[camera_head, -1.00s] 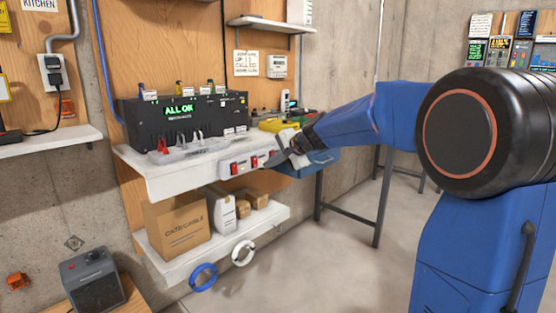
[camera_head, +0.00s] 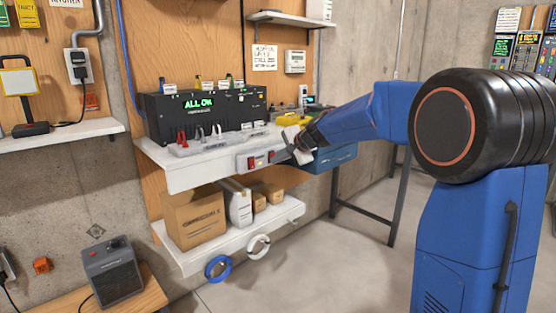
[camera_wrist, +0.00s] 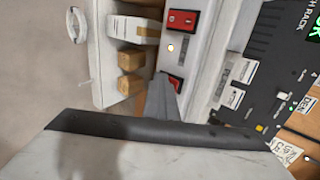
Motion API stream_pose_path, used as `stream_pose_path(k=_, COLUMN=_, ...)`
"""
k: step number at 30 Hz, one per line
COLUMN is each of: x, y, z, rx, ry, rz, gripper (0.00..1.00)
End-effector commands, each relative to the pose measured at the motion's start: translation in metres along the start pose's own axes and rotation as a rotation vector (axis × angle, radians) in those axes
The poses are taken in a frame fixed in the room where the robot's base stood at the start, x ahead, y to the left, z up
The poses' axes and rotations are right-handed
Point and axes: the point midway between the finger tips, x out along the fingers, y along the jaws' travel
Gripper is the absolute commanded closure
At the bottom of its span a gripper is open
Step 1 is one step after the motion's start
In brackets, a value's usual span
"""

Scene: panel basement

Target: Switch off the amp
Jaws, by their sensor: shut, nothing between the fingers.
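Two red rocker switches sit on a grey strip along the front edge of the upper shelf, a left one (camera_head: 255,162) and a right one (camera_head: 273,157). In the wrist view one red switch (camera_wrist: 183,21) is fully visible near the top. The other red switch (camera_wrist: 174,82) is partly hidden by my gripper. My gripper (camera_wrist: 163,92) is shut and empty, its tip at that second switch; I cannot tell whether it touches. In the head view my gripper (camera_head: 291,147) is just right of the right switch. I cannot read which switch is the amp's.
A black rack unit (camera_head: 205,112) showing "ALL OK" stands on the upper shelf, with a clear tray (camera_head: 215,143) before it. A cardboard box (camera_head: 195,219) and smaller boxes fill the lower shelf. A blue box (camera_head: 335,157) is right of my gripper. Open floor lies in front.

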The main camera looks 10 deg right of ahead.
Motion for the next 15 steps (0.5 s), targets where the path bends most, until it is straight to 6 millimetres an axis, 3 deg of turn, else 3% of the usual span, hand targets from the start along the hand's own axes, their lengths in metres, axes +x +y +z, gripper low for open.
stream_pose_path(k=15, x=-0.0051, y=-0.0085, z=-0.0002, rx=-0.001, ry=0.0, rz=-0.001, gripper=1.0)
